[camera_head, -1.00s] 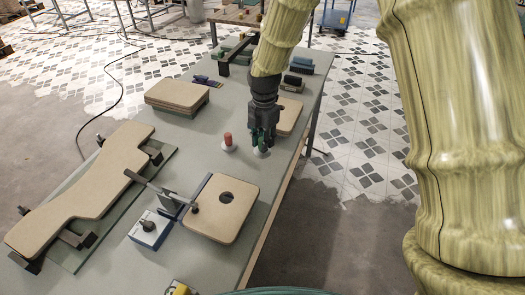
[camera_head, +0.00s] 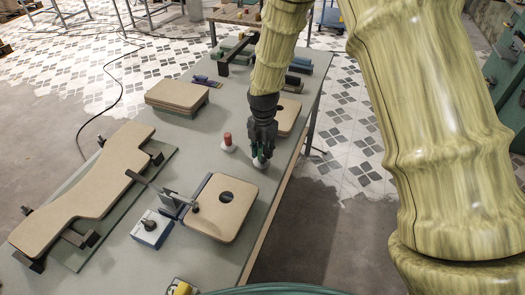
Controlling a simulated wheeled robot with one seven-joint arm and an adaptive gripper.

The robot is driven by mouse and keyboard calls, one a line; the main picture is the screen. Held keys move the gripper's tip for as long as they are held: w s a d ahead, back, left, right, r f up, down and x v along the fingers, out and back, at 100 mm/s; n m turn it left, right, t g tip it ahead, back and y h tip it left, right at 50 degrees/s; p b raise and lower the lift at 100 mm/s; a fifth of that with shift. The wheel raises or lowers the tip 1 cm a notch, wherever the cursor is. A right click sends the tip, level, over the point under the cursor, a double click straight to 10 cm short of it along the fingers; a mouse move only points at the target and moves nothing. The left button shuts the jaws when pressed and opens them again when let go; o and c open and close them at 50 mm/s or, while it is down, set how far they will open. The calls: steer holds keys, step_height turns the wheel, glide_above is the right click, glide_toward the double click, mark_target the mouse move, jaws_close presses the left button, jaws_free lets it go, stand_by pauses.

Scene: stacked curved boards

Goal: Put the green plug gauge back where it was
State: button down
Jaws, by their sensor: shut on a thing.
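My gripper (camera_head: 261,152) points down over the right side of the table. It is shut on the green plug gauge (camera_head: 259,156), of which only a little green shows between the fingers. A white round base (camera_head: 259,163) shows just below the fingertips. I cannot tell whether the gauge touches it. A red plug gauge (camera_head: 228,138) stands upright on a similar white base, just left of my gripper.
A tan board with a round hole (camera_head: 221,207) lies in front, beside a clamp and a white-and-blue box (camera_head: 152,229). A long curved board (camera_head: 90,186) is at left. Stacked boards (camera_head: 177,94) lie behind. Table surface (camera_head: 185,150) left of the gauges is clear.

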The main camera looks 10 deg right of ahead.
steer(key=c, duration=1.2)
jaws_free()
steer(key=shift+f, duration=0.1)
steer(key=shift+c, duration=0.2)
step_height(320, 180, up, 12)
steer(key=b, duration=0.3)
